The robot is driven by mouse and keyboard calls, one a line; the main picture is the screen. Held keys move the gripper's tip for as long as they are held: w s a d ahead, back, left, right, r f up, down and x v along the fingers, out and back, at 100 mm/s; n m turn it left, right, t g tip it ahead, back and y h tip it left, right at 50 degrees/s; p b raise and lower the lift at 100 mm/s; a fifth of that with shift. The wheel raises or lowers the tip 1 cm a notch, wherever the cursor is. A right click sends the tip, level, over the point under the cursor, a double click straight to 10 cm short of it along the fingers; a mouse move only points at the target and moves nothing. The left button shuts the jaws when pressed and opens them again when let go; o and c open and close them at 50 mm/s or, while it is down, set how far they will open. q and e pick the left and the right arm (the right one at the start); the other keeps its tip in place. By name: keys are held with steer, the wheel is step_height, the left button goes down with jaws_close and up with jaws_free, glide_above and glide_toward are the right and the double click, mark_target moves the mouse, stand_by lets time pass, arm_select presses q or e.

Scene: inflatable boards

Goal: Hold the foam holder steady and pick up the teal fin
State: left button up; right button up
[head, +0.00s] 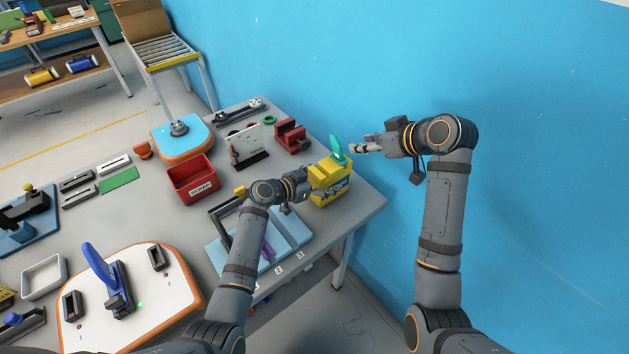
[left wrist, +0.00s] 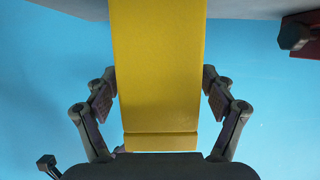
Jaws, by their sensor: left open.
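The yellow foam holder (head: 322,175) stands near the right end of the grey table, and the teal fin (head: 338,151) sticks up from its top. My left gripper (head: 305,187) is at the holder's left side. In the left wrist view, the yellow holder (left wrist: 160,75) lies between the two open fingers of that gripper (left wrist: 160,95); whether they touch it is unclear. My right gripper (head: 358,148) is just right of the teal fin, pointing left toward it, with a small gap. Its finger opening is too small to judge. The fin is not seen in the wrist view.
A red bin (head: 193,180), a red vise-like block (head: 291,137) and a white panel (head: 245,146) stand left of the holder. A light blue tray (head: 290,226) lies in front of it. The blue wall (head: 330,60) is close behind the table.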

arm_select(q)
steer(key=shift+x, duration=1.1)
